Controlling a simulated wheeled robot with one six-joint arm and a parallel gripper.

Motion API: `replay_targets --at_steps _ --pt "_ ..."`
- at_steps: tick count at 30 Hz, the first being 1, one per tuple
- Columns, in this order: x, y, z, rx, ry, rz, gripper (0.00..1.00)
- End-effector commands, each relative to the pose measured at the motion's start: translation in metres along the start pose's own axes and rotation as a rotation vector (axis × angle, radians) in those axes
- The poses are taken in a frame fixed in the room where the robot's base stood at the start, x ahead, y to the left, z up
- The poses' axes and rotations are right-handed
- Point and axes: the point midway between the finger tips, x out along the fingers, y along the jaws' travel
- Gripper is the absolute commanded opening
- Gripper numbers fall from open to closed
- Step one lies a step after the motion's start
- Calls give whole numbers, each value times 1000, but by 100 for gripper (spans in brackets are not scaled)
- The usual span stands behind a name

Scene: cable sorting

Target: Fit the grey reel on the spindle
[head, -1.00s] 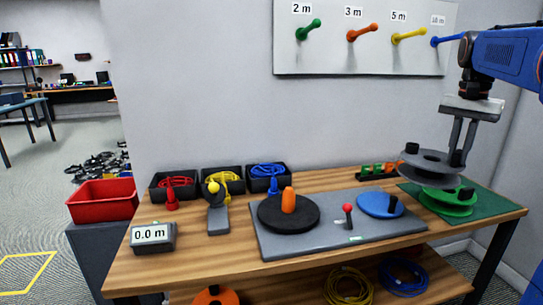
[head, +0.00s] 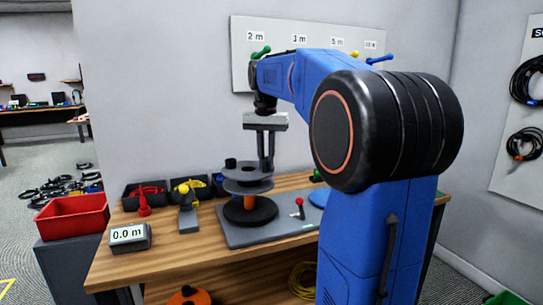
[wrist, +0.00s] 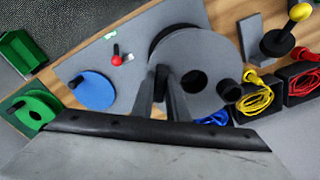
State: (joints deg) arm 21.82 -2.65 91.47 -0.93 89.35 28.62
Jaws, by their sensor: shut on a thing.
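The grey reel (head: 245,186) has two flanges and a dark peg on top. My gripper (head: 265,166) is shut on the reel and holds it level over the black turntable (head: 262,213). The orange spindle (head: 249,203) shows under the lower flange; its top is hidden by the reel. In the wrist view the fingers (wrist: 166,95) grip the grey reel (wrist: 215,55) beside its centre hole. The hole looks dark with no orange in it, and the black turntable (wrist: 163,38) shows past the reel's edge. I cannot tell whether the spindle tip is in the hole.
A red-knobbed lever (head: 300,206) stands right of the turntable. The wrist view shows a blue disc (wrist: 92,90) and a green reel (wrist: 35,108). Cable bins (head: 150,190) line the back left, near a 0.0 m display (head: 129,234). My arm hides the bench's right side.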

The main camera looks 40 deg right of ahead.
Motion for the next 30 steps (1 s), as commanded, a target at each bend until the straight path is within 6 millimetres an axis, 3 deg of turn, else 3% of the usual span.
replay_targets --at_steps 30 --pt "57 0 2 0 0 0 0"
